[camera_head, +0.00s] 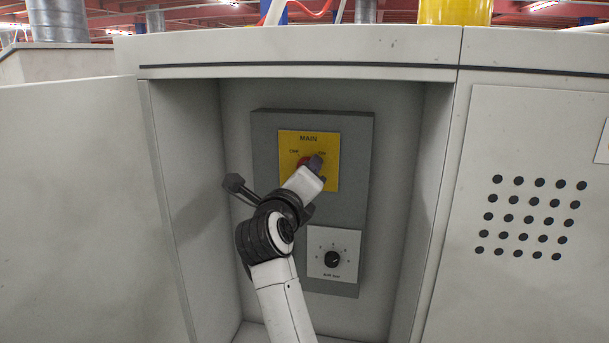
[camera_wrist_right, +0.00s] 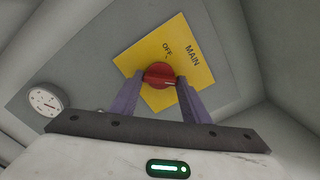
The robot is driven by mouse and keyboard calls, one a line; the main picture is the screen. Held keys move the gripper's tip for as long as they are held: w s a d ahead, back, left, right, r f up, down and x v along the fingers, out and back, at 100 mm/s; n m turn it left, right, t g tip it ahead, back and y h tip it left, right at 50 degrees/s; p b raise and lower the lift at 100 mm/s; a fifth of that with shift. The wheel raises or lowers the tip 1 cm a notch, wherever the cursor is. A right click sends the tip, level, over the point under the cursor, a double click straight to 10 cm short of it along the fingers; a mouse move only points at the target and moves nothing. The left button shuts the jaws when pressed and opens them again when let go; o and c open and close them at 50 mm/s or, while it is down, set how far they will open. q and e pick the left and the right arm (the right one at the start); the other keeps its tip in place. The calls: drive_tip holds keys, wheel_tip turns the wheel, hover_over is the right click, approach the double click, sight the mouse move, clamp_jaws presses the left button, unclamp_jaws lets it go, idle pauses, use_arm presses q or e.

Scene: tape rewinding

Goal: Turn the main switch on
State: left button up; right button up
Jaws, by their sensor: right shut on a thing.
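The main switch is a red knob (camera_head: 303,161) on a yellow plate (camera_head: 329,181) marked MAIN, with OFF at the left and ON at the right. My right gripper (camera_head: 316,166) is at the plate and partly covers the knob. In the right wrist view, its two fingers lie on either side of the red knob (camera_wrist_right: 159,74), shut on it. The word OFF shows there beside the knob on the yellow plate (camera_wrist_right: 196,72); the ON mark is hidden. I cannot tell which mark the knob points to. My left gripper is not in view.
The plate is on a grey panel (camera_head: 262,136) inside an open cabinet recess. Below it is a white dial plate (camera_head: 350,240) with a black knob (camera_head: 333,259). Side walls (camera_head: 180,190) bound the recess. A perforated cabinet door (camera_head: 540,140) stands at the right.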

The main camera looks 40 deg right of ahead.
drive_tip(key=o, duration=1)
drive_tip(key=shift+o, duration=0.2)
drive_tip(key=b+v, duration=0.1)
drive_tip(key=v, duration=0.6)
drive_tip(key=shift+s+a+b, duration=0.2)
drive_tip(key=shift+a+b, duration=0.05)
drive_tip(key=shift+b, duration=0.05)
